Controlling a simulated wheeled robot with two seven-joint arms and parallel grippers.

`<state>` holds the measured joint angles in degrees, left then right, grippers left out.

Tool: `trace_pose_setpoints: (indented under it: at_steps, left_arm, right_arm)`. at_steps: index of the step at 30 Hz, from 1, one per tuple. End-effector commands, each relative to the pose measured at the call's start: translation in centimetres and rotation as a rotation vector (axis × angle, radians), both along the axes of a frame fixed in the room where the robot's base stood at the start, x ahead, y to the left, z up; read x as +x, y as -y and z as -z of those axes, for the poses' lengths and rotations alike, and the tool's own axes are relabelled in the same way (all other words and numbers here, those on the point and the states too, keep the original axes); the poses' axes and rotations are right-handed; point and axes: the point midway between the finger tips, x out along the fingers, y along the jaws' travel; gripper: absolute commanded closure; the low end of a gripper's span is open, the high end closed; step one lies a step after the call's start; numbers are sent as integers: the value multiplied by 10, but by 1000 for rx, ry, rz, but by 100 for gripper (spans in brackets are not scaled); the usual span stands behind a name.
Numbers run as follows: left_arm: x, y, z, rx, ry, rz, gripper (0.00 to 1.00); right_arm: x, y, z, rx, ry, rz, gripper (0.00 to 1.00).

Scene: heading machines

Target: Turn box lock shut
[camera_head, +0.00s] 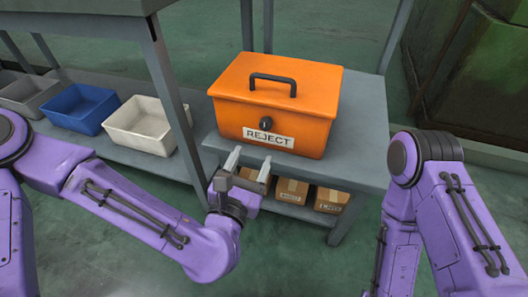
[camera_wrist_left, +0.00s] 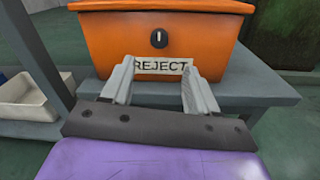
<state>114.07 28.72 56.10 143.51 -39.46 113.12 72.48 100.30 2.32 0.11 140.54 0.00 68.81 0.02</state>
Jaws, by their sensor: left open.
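An orange box (camera_head: 272,105) with a dark handle on its closed lid stands on a grey table (camera_head: 360,130). Its dark round lock (camera_head: 265,123) is on the front face, above a white REJECT label (camera_head: 268,138). In the left wrist view the lock (camera_wrist_left: 159,38) shows a light upright slot. My left gripper (camera_head: 249,162) is open and empty in front of the box, below and slightly left of the lock. In the left wrist view its fingers (camera_wrist_left: 157,82) stand apart, below the lock and across the label's ends. My right arm shows at the right, but its gripper is out of view.
A blue bin (camera_head: 82,108) and a white bin (camera_head: 146,124) stand on a low shelf at left. Cardboard boxes (camera_head: 291,191) sit under the table top. A grey table leg (camera_head: 169,90) rises left of the box. Table space right of the box is clear.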

Motion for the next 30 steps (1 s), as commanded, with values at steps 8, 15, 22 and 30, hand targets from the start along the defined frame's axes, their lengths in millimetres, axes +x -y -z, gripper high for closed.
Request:
trace_pose_setpoints:
  at_steps: [8,15,22,30]
  left_arm:
    - [45,12,-4,-26,7,-8,41]
    - [89,26,-3,-22,5,-5,41]
    - [101,29,-3,-22,3,-4,41]
    - [101,29,-3,-21,3,-3,77]
  right_arm:
    - [0,0,4,0,0,1,100]
    - [-1,0,10,1,-1,1,100]
    - [-1,-1,11,1,-1,1,100]
    - [-1,-1,11,1,-1,1,100]
